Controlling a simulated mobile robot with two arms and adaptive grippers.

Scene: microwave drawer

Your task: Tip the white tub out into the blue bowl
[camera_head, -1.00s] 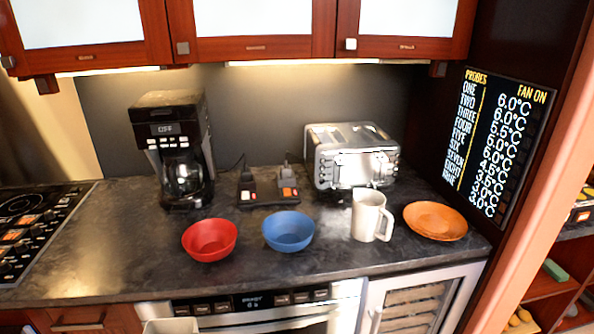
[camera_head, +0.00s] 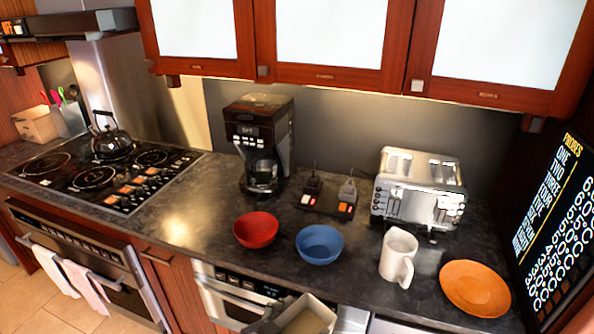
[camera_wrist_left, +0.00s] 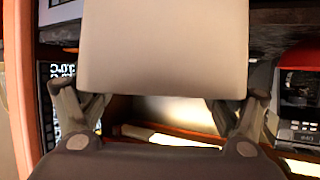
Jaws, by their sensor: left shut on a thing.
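The white tub (camera_head: 305,314) is at the bottom edge of the head view, in front of the counter, with its open top partly visible and its lower part cut off. Something pale tan shows inside it. In the left wrist view the tub (camera_wrist_left: 165,45) fills the upper middle, between the fingers of my left gripper (camera_wrist_left: 158,108), which is shut on it. The blue bowl (camera_head: 320,244) stands upright on the counter, beyond the tub, and looks empty. My right gripper is not in view.
A red bowl (camera_head: 256,230) stands left of the blue bowl. A white mug (camera_head: 398,254), an orange plate (camera_head: 475,287) and a toaster (camera_head: 418,190) are to the right. A coffee maker (camera_head: 260,145) stands behind. The counter (camera_head: 190,215) left of the red bowl is clear.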

